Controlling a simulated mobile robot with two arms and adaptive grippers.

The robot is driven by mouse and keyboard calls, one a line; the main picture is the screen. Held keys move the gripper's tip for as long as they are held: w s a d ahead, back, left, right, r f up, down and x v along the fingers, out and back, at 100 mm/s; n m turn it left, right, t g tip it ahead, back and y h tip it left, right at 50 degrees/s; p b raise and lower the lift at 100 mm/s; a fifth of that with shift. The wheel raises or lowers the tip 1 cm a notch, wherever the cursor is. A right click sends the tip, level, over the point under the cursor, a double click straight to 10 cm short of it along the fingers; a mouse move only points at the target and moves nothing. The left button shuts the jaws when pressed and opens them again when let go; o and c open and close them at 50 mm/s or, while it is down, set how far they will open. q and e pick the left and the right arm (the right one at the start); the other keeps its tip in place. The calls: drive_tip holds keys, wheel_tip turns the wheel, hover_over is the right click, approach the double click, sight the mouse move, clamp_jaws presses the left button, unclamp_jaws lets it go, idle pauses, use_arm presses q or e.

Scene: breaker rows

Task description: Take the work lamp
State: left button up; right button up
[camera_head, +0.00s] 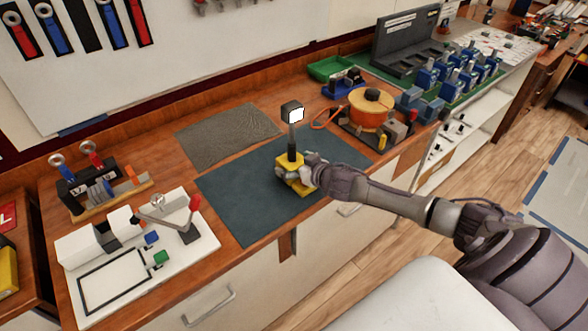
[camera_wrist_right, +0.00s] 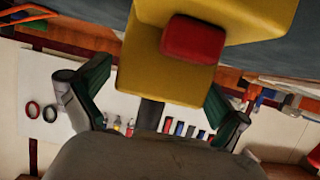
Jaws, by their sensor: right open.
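The work lamp (camera_head: 291,161) stands upright on the dark blue-grey mat (camera_head: 235,193). It has a yellow base, a dark stem and a square head with a bright white face. My right gripper (camera_head: 302,174) is at the base, on its right side, and partly covers it. In the right wrist view the lamp's yellow base (camera_wrist_right: 145,65) with a red button is close in front. The open right gripper (camera_wrist_right: 155,95) has its green-padded fingers to either side of it. I cannot tell whether they touch it. The left gripper is out of view.
A white fixture board (camera_head: 115,285) with a red-handled lever stands at the left. An orange round reel (camera_head: 370,108) and several blue blocks stand to the right. A grey ribbed mat (camera_head: 228,135) lies behind. The blue-grey mat is mostly clear around the lamp.

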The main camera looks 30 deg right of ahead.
drive_tip(key=shift+c, duration=0.2)
drive_tip(key=c, duration=1.6)
drive_tip(key=shift+r, duration=0.15)
drive_tip(key=shift+c, duration=0.6)
drive_tip(key=shift+r, duration=0.1)
